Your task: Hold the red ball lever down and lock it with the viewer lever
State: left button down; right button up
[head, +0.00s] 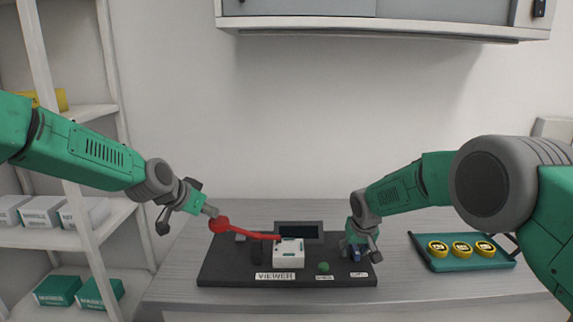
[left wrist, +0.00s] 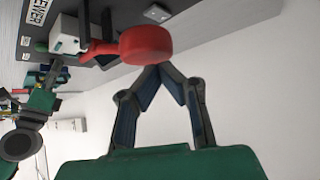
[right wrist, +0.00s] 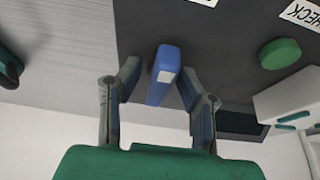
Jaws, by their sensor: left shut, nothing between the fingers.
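The red ball (head: 219,225) is on the end of a red lever arm (head: 254,235) that runs to the white box (head: 288,255) on a black base. My left gripper (head: 212,211) is shut and empty, its tips at the ball, seemingly touching it. In the left wrist view the closed tips (left wrist: 160,68) meet at the edge of the ball (left wrist: 146,44). My right gripper (right wrist: 160,75) is open with a blue lever (right wrist: 163,78) between its fingers and gaps on both sides. In the head view the right fingers partly hide the blue lever (head: 356,252).
The black base (head: 225,272) carries a "VIEWER" label (head: 275,277), a green button (head: 323,267) and a dark screen (head: 299,230). A teal tray (head: 437,267) with several yellow discs stands at the right. Shelves (head: 60,240) are at the left, a wall cabinet (head: 380,28) above.

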pick_arm(q)
jog(key=shift+s+a+f, duration=0.1)
jog(key=shift+a+f, duration=0.1)
jog(key=shift+f, duration=1.7)
jog(key=shift+a+f, duration=0.15)
jog(key=shift+f, duration=1.75)
pick_arm(e)
jog(key=c, duration=0.6)
